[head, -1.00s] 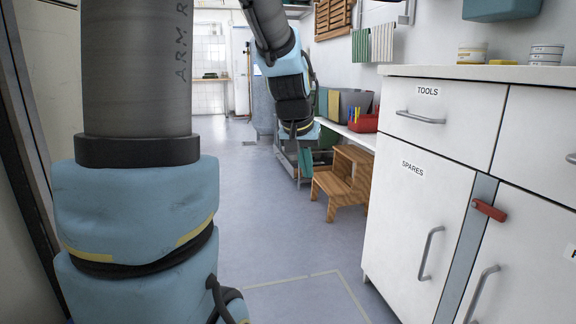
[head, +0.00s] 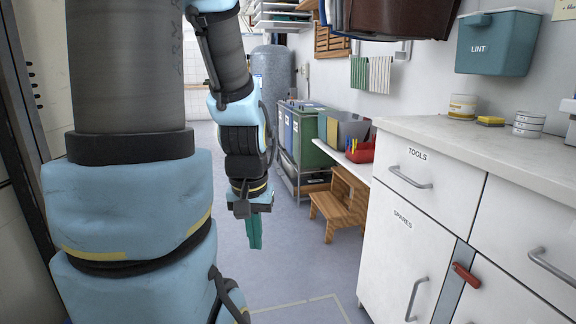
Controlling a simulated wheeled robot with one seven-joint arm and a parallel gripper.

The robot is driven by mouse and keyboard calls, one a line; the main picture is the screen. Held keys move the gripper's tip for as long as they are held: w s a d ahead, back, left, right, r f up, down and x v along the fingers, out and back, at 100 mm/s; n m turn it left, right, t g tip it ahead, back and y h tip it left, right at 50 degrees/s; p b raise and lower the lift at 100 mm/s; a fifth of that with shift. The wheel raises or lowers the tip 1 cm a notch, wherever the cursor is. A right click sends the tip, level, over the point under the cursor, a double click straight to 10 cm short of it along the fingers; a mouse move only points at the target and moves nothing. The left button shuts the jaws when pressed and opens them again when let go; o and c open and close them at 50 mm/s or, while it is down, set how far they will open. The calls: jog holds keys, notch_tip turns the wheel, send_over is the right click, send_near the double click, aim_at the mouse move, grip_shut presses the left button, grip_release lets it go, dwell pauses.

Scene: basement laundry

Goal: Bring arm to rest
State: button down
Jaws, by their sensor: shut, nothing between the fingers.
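My arm comes down through the left half of the head view, with blue covers and grey links. My gripper (head: 255,242) hangs at its end, left of the wooden step stool in the picture, pointing down over the open floor. Its teal fingers are shut together with nothing between them. It appears clear of the stool and the cabinet.
A white cabinet (head: 390,232) with TOOLS and SPARES labels and a red latch (head: 466,275) stands at right. The wooden step stool (head: 340,206), bins (head: 309,135) and red caddy (head: 359,151) lie beyond. A LINT box (head: 497,42) hangs on the wall. Floor between is clear.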

notch_tip(320, 180, up, 23)
jog(key=p, duration=2)
jog(key=shift+f, duration=0.15)
